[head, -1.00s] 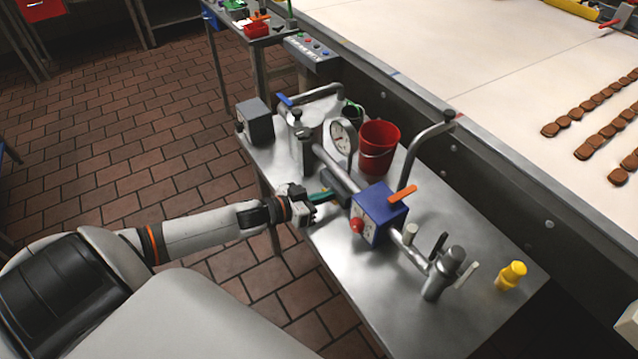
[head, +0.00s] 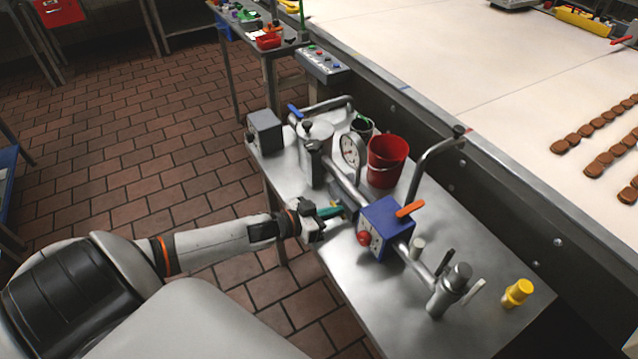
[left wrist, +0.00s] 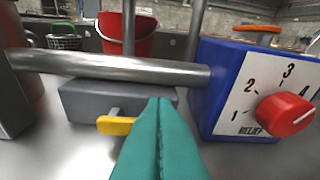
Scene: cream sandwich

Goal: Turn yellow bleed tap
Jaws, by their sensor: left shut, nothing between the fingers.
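The yellow bleed tap (left wrist: 116,125) is a small flat lever on a short grey stem, in front of a grey block (left wrist: 90,100) under the metal pipe. It lies about crosswise in the left wrist view. My left gripper, with teal fingers (left wrist: 160,103), is shut and empty. Its fingertips are just right of the lever's right end; I cannot tell whether they touch it. In the head view my left gripper (head: 328,212) reaches in from the left beside the pipe, and the tap is not clearly seen there.
A blue box (head: 387,225) with a red numbered knob (left wrist: 286,114) stands close right of the fingers. The metal pipe (left wrist: 110,66) runs above the block. A red bucket (head: 387,158) and a gauge (head: 352,150) stand behind. A yellow-capped fitting (head: 518,292) is at the right.

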